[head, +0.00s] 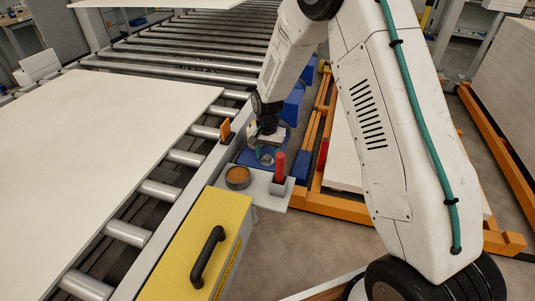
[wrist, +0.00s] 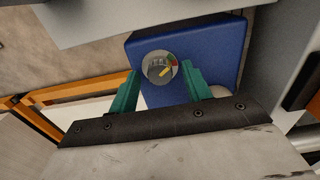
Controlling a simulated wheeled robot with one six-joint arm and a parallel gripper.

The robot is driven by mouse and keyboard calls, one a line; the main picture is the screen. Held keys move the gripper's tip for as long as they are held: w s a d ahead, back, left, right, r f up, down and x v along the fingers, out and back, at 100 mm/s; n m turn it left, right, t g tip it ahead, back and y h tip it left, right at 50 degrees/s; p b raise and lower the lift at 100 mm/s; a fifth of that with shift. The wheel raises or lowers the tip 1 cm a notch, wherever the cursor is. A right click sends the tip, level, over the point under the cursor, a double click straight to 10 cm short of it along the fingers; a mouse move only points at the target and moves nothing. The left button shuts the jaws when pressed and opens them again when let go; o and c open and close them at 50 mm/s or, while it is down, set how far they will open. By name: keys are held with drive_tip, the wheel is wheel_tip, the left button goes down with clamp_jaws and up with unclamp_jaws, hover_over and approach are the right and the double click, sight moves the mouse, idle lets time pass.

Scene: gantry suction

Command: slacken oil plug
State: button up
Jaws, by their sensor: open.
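My gripper (head: 264,143) hangs over a blue housing (head: 248,159) beside the conveyor. In the wrist view its two green fingers (wrist: 162,74) are apart with nothing held between them. The blue housing (wrist: 215,45) fills the upper middle of the wrist view. A round gauge-like face (wrist: 158,66) with a yellow needle and small red and green marks shows between the fingertips. I cannot tell whether the fingers touch it. No part can be told for certain as the oil plug; my gripper may hide it.
A grey shelf (head: 263,197) bears a round dish with a brown inside (head: 238,175) and a red cylinder (head: 280,165) in a holder. A yellow box (head: 190,245) with a black handle stands in front. A pale board (head: 120,125) lies on rollers at left; orange rails (head: 345,205) are at right.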

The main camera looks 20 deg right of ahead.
drive_tip(key=c, duration=1)
drive_tip(key=shift+n, duration=0.4)
drive_tip(key=n, duration=0.2)
drive_tip(key=shift+n, duration=2.2)
